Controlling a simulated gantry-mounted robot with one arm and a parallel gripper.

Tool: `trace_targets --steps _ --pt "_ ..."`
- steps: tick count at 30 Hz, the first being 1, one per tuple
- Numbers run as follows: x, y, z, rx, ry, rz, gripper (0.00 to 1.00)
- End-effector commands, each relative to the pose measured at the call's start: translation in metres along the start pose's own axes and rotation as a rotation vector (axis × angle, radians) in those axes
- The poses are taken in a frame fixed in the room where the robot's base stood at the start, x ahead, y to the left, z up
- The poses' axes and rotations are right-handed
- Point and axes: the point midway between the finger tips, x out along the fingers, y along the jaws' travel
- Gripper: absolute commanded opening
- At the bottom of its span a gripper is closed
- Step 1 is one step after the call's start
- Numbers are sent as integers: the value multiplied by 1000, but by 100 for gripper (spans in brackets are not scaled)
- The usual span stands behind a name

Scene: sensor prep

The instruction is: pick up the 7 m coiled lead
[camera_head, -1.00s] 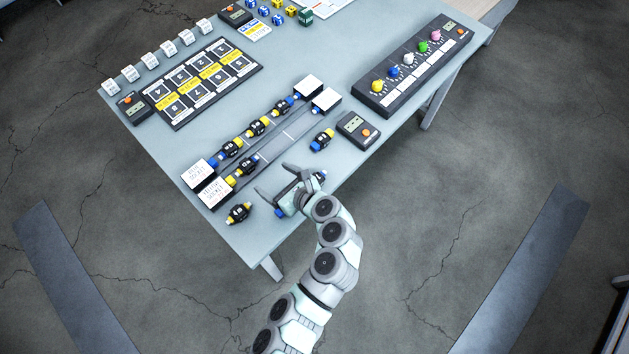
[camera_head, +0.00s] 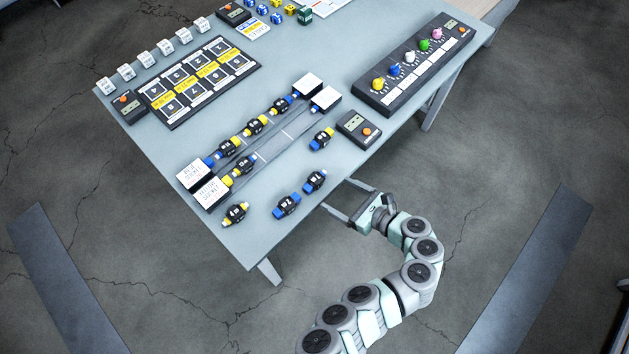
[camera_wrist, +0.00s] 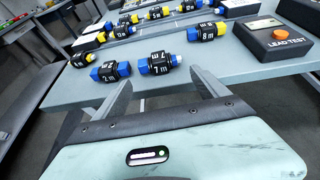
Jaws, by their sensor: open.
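Two coiled leads with black bodies and blue ends lie near the table's front edge: a right one (camera_head: 315,180) and a left one (camera_head: 287,205). In the wrist view the right lead (camera_wrist: 157,63) carries a label that seems to read 7 m; the left lead (camera_wrist: 110,72) has a label I cannot read surely. My gripper (camera_head: 338,195) is open and empty at the table's front edge, right of both leads and apart from them. In the wrist view its fingers (camera_wrist: 160,78) point towards the right lead, which lies beyond their tips.
A lead with a blue and a yellow end (camera_head: 322,138) lies near the lead tester (camera_head: 359,128). A yellow-ended lead (camera_head: 236,213) lies at the left. A rack (camera_head: 280,143) holding several leads lies behind. A panel with coloured knobs (camera_head: 412,68) stands right. Floor beyond the front edge is clear.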

Motion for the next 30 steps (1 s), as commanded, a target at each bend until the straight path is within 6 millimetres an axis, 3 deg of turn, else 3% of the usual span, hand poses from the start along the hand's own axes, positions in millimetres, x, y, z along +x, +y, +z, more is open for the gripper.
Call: trace_targets --steps 6,11,20,27,30 --pt "35 2 1 1 -2 6 84" --pt "45 2 3 1 0 4 84" --pt "86 5 8 2 0 4 84" --pt "89 4 9 1 1 1 84" --pt "89 4 9 1 1 1 77"
